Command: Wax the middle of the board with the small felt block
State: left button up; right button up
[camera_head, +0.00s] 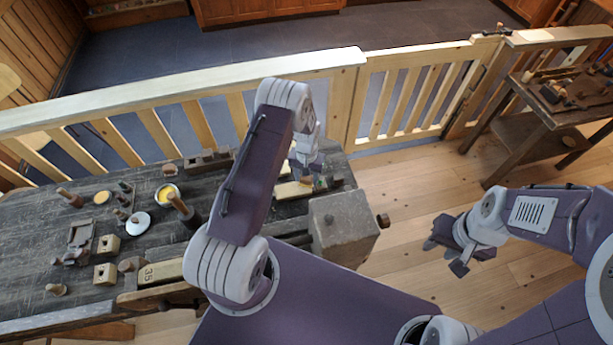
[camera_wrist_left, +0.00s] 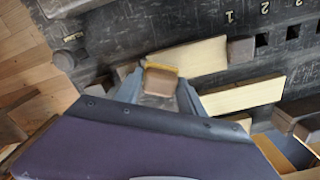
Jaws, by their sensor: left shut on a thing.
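My left gripper (camera_head: 307,172) is over the right part of the workbench, largely screened by its own wrist in the head view. In the left wrist view the left gripper (camera_wrist_left: 160,88) is shut on a small brown felt block (camera_wrist_left: 159,82) with a yellow edge. A pale wooden board (camera_head: 290,191) lies on the bench beneath the block. The left wrist view shows two pale lengths of wood, one beyond the block (camera_wrist_left: 200,57) and one to its right (camera_wrist_left: 245,96). I cannot tell whether the block touches wood. My right gripper (camera_head: 450,255) is open and empty, off the bench.
An open tin of yellow wax (camera_head: 168,192) and a white lid (camera_head: 138,222) sit on the dark workbench (camera_head: 40,225) among turned pieces and drilled blocks. A large vise block (camera_head: 342,225) stands at the bench's right end. A wooden railing (camera_head: 200,85) runs behind.

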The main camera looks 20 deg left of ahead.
pick_arm(q)
jog(key=shift+s, duration=0.1)
pick_arm(e)
jog(key=shift+s, duration=0.1)
